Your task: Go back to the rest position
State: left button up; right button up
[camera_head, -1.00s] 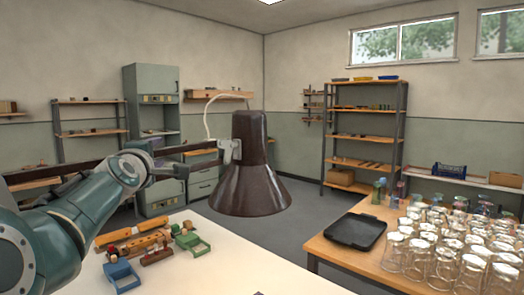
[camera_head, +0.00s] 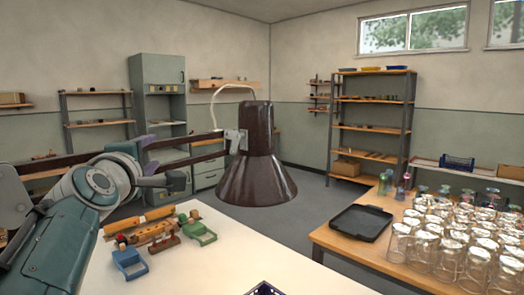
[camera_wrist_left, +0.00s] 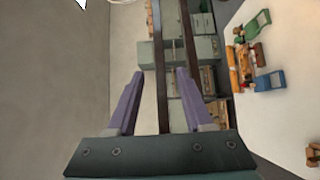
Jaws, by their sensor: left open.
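My left gripper (camera_head: 160,162) is at the left of the head view, raised above the far left part of the white table (camera_head: 225,262). My right gripper is not in view.
Blue (camera_head: 129,264) and green (camera_head: 199,233) holders and wooden pieces (camera_head: 146,233) lie on the white table. A wooden table at right carries a black tray (camera_head: 357,222) and several glasses (camera_head: 440,240). A dark lattice piece (camera_head: 264,289) shows at the bottom edge.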

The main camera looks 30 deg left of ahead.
pick_arm(q)
jog(key=shift+s+d, duration=0.15)
jog(key=shift+s, duration=0.1)
dwell(0.3)
jog(key=s+d+f+m+g+h, duration=0.35)
jog(key=s+d+f+m, duration=0.2)
jog(key=d+m, duration=0.4)
jog(key=s+d+f+m+g+h, duration=0.2)
jog(key=s+d+f+m+h, duration=0.25)
jog(key=d+f+m, duration=0.45)
jog(key=s+d+f+m+g+h, duration=0.1)
jog(key=s+d+f+m+g, duration=0.2)
jog(key=s, duration=0.6)
jog(key=s+d+f+m+g+h, duration=0.1)
jog(key=s+d+m+g, duration=0.25)
jog(key=s+m, duration=0.35)
notch_tip(320, 180, up, 24)
jog(key=n+p, duration=0.1)
jog(key=p, duration=2.3)
jog(key=shift+s+r+t, duration=0.15)
jog(key=shift+s+t, duration=0.15)
jog(key=shift+n, duration=0.25)
